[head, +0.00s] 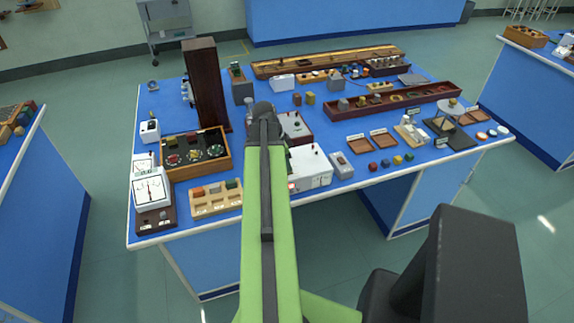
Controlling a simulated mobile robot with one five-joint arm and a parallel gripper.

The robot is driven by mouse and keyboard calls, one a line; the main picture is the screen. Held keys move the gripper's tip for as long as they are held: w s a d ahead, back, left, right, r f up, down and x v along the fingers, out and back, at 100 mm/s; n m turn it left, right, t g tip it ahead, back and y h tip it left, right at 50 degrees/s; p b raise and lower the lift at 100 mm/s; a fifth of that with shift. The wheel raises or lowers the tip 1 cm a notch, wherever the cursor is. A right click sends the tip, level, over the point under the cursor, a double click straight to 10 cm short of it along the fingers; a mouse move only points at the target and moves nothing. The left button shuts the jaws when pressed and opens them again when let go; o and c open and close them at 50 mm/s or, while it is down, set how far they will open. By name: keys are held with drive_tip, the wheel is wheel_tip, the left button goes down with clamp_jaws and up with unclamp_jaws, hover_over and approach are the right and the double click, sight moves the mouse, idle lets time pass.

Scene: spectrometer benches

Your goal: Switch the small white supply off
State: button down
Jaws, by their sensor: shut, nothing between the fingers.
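A white box with a flat top (312,165) stands near the front edge of the blue bench, just right of my green arm. It fits the small white supply, but the picture does not settle which white box that is. A small red light shows low on its front left corner, beside my arm. Its switch is too small to make out, and my arm covers part of its left side. My arm reaches forward over the bench. Its far end hides my gripper, so I cannot see the fingers.
Left of my arm are a wooden tray with dials (213,168), a light wooden block tray (215,207) and a white meter (152,188). A tall dark wooden column (206,85) stands behind. A small grey box (341,165) and coloured cubes sit right of the white box.

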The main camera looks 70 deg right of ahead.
drive_tip(key=shift+s+a+f+b, duration=0.4)
drive_tip(key=shift+a+f+b, duration=0.2)
drive_tip(key=shift+b, duration=0.1)
drive_tip(key=shift+s+a+r, duration=0.15)
drive_tip(key=shift+a, duration=0.1)
drive_tip(key=shift+w+d, duration=0.55)
drive_tip(key=shift+d, duration=0.1)
drive_tip(key=shift+r, duration=0.1)
